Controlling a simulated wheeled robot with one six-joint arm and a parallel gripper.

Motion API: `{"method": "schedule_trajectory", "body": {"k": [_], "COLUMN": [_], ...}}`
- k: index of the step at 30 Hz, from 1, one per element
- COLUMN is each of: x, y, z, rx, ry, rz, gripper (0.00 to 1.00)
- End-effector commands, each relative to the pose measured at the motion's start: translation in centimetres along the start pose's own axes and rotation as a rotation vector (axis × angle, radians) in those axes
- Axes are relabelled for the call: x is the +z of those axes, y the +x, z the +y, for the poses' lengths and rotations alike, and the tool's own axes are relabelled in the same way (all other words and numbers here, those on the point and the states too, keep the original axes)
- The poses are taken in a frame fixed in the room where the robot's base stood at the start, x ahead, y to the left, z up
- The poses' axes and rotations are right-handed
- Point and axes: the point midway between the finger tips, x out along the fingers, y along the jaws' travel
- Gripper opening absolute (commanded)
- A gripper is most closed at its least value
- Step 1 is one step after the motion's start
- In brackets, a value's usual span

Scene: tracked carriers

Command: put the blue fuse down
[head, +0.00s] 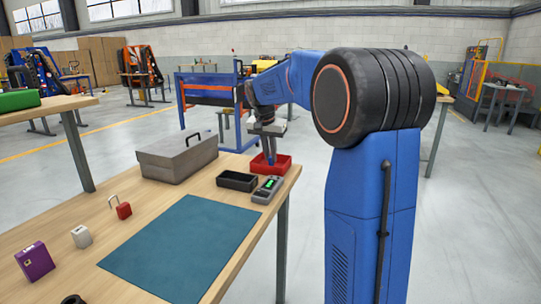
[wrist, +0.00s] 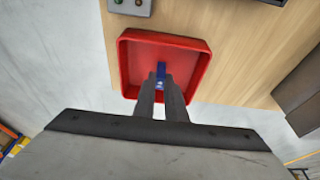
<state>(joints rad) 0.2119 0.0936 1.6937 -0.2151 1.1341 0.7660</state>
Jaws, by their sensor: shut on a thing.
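My gripper (wrist: 160,84) is shut on the blue fuse (wrist: 161,70), which shows as a small blue piece between and just past the fingertips in the wrist view. Most of the fuse is hidden by the fingers. Fuse and fingertips appear over the inside of the red tray (wrist: 129,67); I cannot tell whether the fuse touches its floor. In the head view my gripper (head: 270,157) points down at the red tray (head: 283,167) at the far right end of the workbench. The fuse cannot be made out clearly there.
A black tray (head: 237,182) and a grey device with a green display (head: 268,189) stand close to the red tray. A grey toolbox (head: 177,158) is to the left. A teal mat (head: 182,247), red padlock (head: 122,210), pale block (head: 81,237) and purple box (head: 35,262) are nearer.

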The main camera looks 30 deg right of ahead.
Motion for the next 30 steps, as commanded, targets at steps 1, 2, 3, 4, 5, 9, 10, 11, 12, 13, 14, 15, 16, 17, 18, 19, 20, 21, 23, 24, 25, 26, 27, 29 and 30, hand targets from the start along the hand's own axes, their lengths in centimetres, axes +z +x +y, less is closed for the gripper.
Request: {"method": "schedule_trajectory", "body": {"k": [1, 2, 3, 4, 5, 9, 10, 11, 12, 13, 14, 15, 16, 17, 18, 19, 20, 21, 23, 24, 25, 26, 27, 29, 30], "x": [0.0, 0.0, 0.0, 0.0, 0.0, 0.1, 0.0, 0.0, 0.0, 0.0, 0.0, 0.0, 0.0, 0.0, 0.0, 0.0, 0.0, 0.0, 0.0, 0.0, 0.0, -0.1, -0.1, -0.1, -0.1], "y": [0.0, -0.1, -0.1, -0.1, -0.1, 0.2, 0.1, 0.1, 0.1, 0.1, 0.1, 0.1, 0.1, 0.1, 0.1, 0.1, 0.1, 0.0, -0.2, -0.5, -0.8, -1.2, -1.8, -2.9, -3.6], "z": [0.0, 0.0, 0.0, 0.0, 0.0, 0.0, 0.0, 0.0, 0.0, 0.0, 0.0, 0.0, 0.0, 0.0, 0.0, 0.0, 0.0, 0.0, 0.0, 0.0, 0.0, 0.0, -0.1, 0.0, -0.1], "rx": [-0.001, -0.001, -0.001, -0.001, -0.001, -0.001, -0.001, -0.001, -0.001, -0.001, -0.001, -0.001, -0.001, -0.001, -0.001, -0.001, -0.001, -0.001, -0.001, -0.001, -0.001, -0.002, -0.003, -0.003, -0.003], "ry": [0.0, 0.0, 0.0, 0.0, 0.0, 0.0, 0.0, 0.0, 0.0, 0.0, 0.0, 0.0, 0.0, 0.0, 0.0, 0.0, 0.0, 0.0, 0.0, 0.0, 0.0, 0.0, 0.0, 0.001, 0.001], "rz": [0.001, 0.001, 0.001, 0.001, 0.0, 0.0, 0.001, 0.001, 0.001, 0.001, 0.001, 0.0, 0.0, 0.0, 0.0, 0.0, 0.0, 0.0, 0.001, 0.001, 0.001, 0.002, 0.003, 0.003, 0.003], "gripper": [0.0, 0.0, 0.0, 0.0, 0.0, 0.0, 0.18, 0.25, 0.3, 0.3, 0.3, 0.3, 0.3, 0.3, 0.3, 0.3, 0.3, 0.3, 0.3, 0.3, 0.3, 0.3, 0.3, 0.3, 0.3]}}
